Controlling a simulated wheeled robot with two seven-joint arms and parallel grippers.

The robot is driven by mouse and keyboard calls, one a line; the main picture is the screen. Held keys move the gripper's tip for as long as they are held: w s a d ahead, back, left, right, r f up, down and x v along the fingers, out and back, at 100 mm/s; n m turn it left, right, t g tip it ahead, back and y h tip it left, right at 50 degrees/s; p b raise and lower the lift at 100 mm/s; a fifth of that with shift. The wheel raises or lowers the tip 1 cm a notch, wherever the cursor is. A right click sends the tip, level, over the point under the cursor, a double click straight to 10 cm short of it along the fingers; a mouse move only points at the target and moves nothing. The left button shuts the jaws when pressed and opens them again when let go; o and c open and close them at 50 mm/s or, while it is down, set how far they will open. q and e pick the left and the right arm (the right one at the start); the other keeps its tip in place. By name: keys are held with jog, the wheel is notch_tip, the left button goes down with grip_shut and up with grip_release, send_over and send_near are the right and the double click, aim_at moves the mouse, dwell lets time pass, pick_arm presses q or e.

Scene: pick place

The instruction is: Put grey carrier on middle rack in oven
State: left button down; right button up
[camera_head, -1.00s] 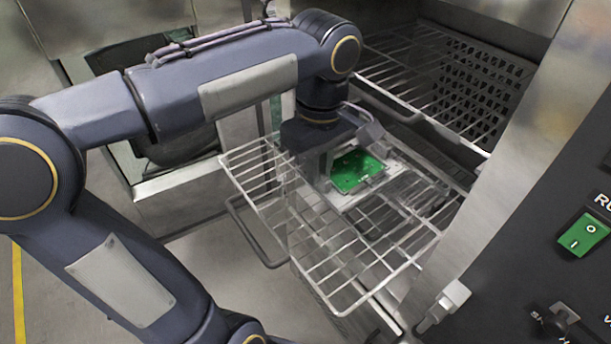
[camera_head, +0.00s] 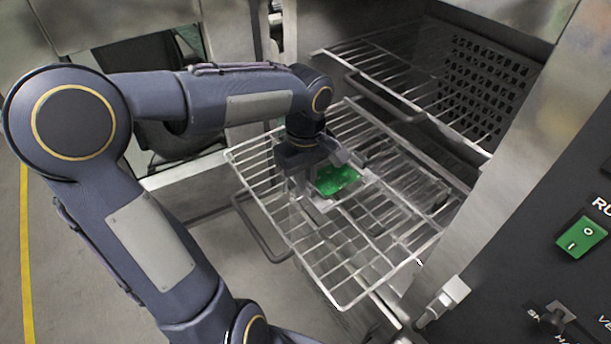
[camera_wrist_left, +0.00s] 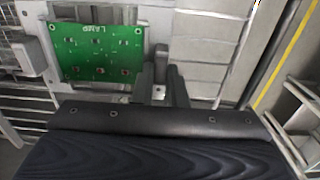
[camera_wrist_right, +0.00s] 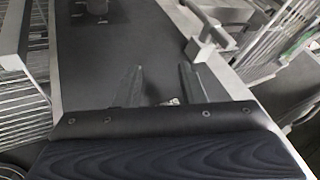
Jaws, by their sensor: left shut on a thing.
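The grey carrier (camera_head: 368,176) holds a green circuit board (camera_head: 338,180) and appears level over the pulled-out wire rack (camera_head: 352,292). I cannot tell whether it touches the wires. My left gripper (camera_head: 308,180) is shut on the carrier's near-left edge and hides part of it. In the left wrist view, the fingers (camera_wrist_left: 163,82) are beside the green board (camera_wrist_left: 97,53), at the carrier's edge. In the right wrist view, my right gripper (camera_wrist_right: 158,88) has its fingers apart with nothing between them. It is not visible in the head view.
Another wire rack (camera_head: 385,68) sits higher inside the oven, in front of a perforated wall (camera_head: 485,75). The steel door frame (camera_head: 500,180) and control panel with a green switch (camera_head: 580,237) stand at right. The pulled-out rack's front part is bare.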

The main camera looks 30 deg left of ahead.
pick_arm(q)
jog(key=shift+f, duration=0.15)
jog(key=c, duration=1.5)
grip_release()
jog(key=shift+o, duration=0.2)
notch_tip(320, 180, up, 12)
jog(key=shift+r, duration=0.2)
